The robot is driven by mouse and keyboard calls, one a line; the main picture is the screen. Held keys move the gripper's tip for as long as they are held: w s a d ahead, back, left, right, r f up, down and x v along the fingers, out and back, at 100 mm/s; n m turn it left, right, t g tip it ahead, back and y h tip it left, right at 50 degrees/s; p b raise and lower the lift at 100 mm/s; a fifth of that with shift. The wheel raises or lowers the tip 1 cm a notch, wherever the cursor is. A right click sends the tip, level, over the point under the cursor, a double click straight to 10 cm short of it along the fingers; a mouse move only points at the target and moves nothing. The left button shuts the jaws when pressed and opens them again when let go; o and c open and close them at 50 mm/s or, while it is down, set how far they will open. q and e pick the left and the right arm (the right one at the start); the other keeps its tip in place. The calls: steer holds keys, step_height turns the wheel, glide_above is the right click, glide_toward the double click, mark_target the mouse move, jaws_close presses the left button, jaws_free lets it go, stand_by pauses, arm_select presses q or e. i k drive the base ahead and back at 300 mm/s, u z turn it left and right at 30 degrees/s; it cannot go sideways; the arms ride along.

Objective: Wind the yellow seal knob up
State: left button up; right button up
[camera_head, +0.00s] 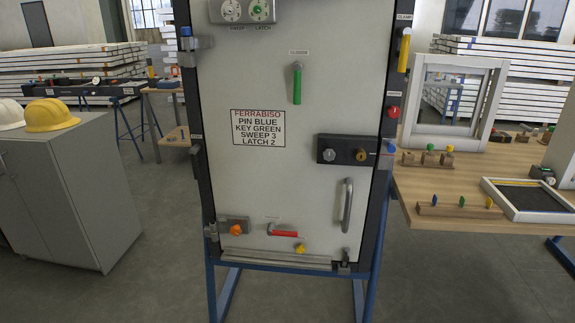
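A small yellow knob (299,248) sits low on the pale door panel (275,185), just above the grey strip (275,259) along the panel's bottom edge. It is too small to read how far it is turned. A red handle (284,233) is just above and left of it. An orange knob (236,230) is on a grey plate further left. Neither of my grippers is in view, and nothing covers the yellow knob.
The panel stands in a dark frame on blue legs (366,295). A vertical bar handle (347,205) sticks out at lower right. A wooden table (420,185) with small parts is at right, a grey cabinet (70,185) at left. Floor between is clear.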

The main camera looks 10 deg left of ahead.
mark_target(300, 249)
steer(key=u, duration=0.5)
steer(key=k, duration=0.6)
steer(key=u, duration=1.2)
steer(key=i, duration=1.35)
steer(key=z, duration=1.05)
steer(key=i, duration=0.3)
steer(key=z, duration=0.2)
